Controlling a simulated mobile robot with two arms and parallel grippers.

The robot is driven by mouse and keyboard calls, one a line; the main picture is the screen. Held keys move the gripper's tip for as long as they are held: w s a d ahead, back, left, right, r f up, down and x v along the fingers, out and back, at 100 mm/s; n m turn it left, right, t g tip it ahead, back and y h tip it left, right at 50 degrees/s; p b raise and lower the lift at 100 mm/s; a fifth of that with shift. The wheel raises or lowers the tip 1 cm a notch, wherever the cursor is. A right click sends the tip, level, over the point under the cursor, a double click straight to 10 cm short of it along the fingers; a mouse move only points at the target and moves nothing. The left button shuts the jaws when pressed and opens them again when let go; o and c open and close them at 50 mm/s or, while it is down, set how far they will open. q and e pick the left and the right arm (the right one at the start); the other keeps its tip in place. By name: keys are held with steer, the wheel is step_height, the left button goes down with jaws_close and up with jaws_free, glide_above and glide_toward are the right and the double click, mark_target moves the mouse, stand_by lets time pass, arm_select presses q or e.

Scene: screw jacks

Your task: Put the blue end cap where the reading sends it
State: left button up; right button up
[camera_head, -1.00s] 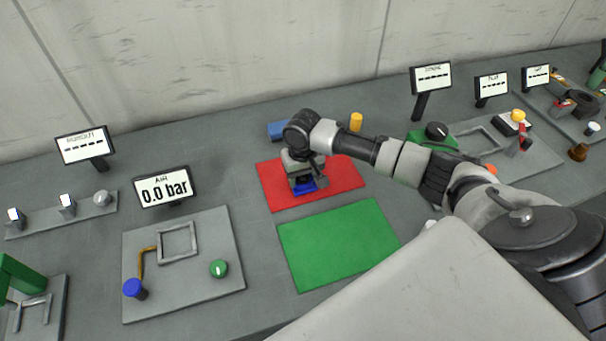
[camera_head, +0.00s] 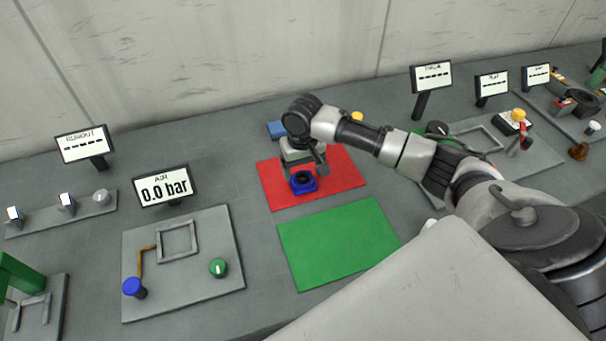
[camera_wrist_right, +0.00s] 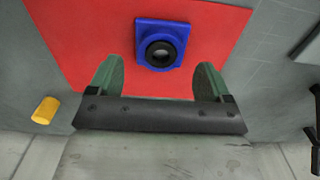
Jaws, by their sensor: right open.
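The blue end cap (camera_head: 303,182), a square block with a dark ring in its middle, lies on the red mat (camera_head: 346,176). In the right wrist view the end cap (camera_wrist_right: 162,45) lies ahead of the fingertips, apart from them. My right gripper (camera_wrist_right: 158,75) is open and empty, just behind and above the end cap; in the head view it (camera_head: 301,165) is partly hidden by its own wrist. The AIR display (camera_head: 164,187) reads 0.0 bar. The green mat (camera_head: 338,243) is empty. My left gripper is not in view.
A grey plate with a square frame (camera_head: 178,242), a blue knob (camera_head: 133,287) and a green dial (camera_head: 218,267) is at the left. A blue block (camera_head: 277,129) and a yellow cylinder (camera_wrist_right: 45,110) stand behind the red mat. Other displays and fixtures line the right.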

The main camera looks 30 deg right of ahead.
step_height(320, 180, up, 9)
steer(key=shift+f+b, duration=0.2)
steer(key=shift+b, duration=0.15)
steer(key=shift+f, duration=0.1)
stand_by(0.3)
